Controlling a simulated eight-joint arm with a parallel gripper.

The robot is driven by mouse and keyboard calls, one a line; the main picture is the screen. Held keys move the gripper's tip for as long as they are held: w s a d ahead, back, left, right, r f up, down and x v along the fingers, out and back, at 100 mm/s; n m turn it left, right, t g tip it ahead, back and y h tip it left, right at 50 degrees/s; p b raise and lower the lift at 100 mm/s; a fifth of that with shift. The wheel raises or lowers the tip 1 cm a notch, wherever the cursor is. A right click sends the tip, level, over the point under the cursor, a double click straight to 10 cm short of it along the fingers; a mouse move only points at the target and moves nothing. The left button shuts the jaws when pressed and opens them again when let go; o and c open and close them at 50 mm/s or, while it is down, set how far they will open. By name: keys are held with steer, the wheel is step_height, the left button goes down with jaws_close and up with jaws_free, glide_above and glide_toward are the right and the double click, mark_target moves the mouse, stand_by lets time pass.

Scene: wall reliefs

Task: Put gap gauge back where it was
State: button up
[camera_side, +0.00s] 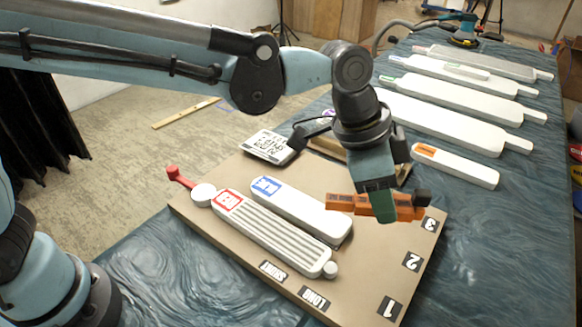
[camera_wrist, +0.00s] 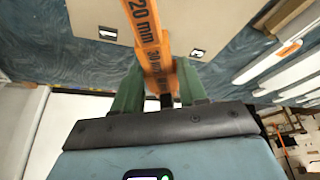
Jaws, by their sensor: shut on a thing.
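The gap gauge (camera_side: 345,203) is an orange stepped bar with dark marks and a dark end at the right. It is held roughly level over the right part of the tan board in the side view. My gripper (camera_side: 383,207), with green fingers, is shut on it near its middle. In the wrist view the gauge (camera_wrist: 146,32) reads "20 mm" and "30 mm" and runs up between my green fingers (camera_wrist: 160,85). The side view does not clearly show how far the gauge is above the board.
The tan board (camera_side: 368,272) bears labels 1, 2, 3, SHORT and LONG. On it lie a grooved white piece with a red mark (camera_side: 272,234) and a smooth one with a blue mark (camera_side: 302,209). An orange-marked white piece (camera_side: 460,168) and several long white pieces lie beyond.

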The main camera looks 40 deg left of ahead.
steer(key=w+a+f+n, duration=0.1)
steer(key=w+a+f, duration=0.1)
steer(key=w, duration=0.3)
steer(key=w+a+f+n, duration=0.1)
steer(key=w+a+f, duration=0.1)
steer(key=w+a, duration=0.3)
steer(key=w+a+f+n+t, duration=0.1)
steer(key=w+a+f, duration=0.2)
steer(key=w, duration=0.3)
steer(key=shift+a+y, duration=0.3)
steer(key=shift+a, duration=0.1)
steer(key=shift+w+a+f, duration=0.1)
steer(key=shift+w+f, duration=0.05)
steer(key=shift+f, duration=1.9)
steer(key=shift+f, duration=0.15)
steer(key=o, duration=1.1)
steer(key=shift+o, duration=0.2)
